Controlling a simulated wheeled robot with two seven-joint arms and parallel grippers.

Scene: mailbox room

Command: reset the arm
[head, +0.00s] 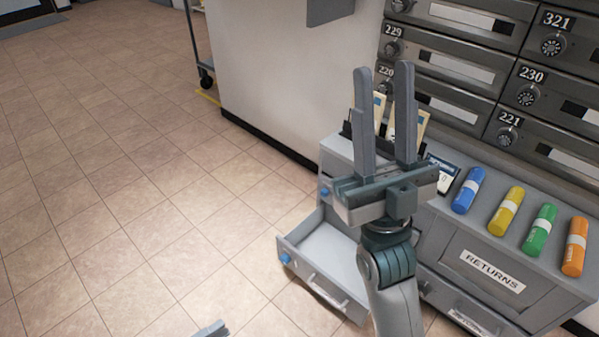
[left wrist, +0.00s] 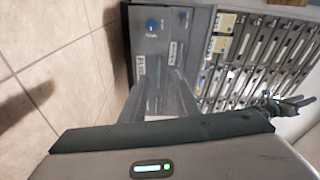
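My right gripper (head: 384,85) stands upright in the head view, its two grey fingers apart with nothing between them. It is in front of the cabinet with the mailboxes behind. My left gripper (head: 210,330) shows only as a small grey tip at the bottom edge of the head view. In the left wrist view its two fingers (left wrist: 160,92) look spread and empty, pointing towards a grey cabinet front. My right gripper also shows at the right of the left wrist view (left wrist: 290,104).
A drawer (head: 333,264) is pulled out of the grey cabinet (head: 450,240) and looks empty where visible. Blue (head: 468,190), yellow (head: 506,211), green (head: 539,231) and orange (head: 575,246) markers lie on top. Mailboxes (head: 465,70) line the wall. The tiled floor (head: 120,200) at left is clear.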

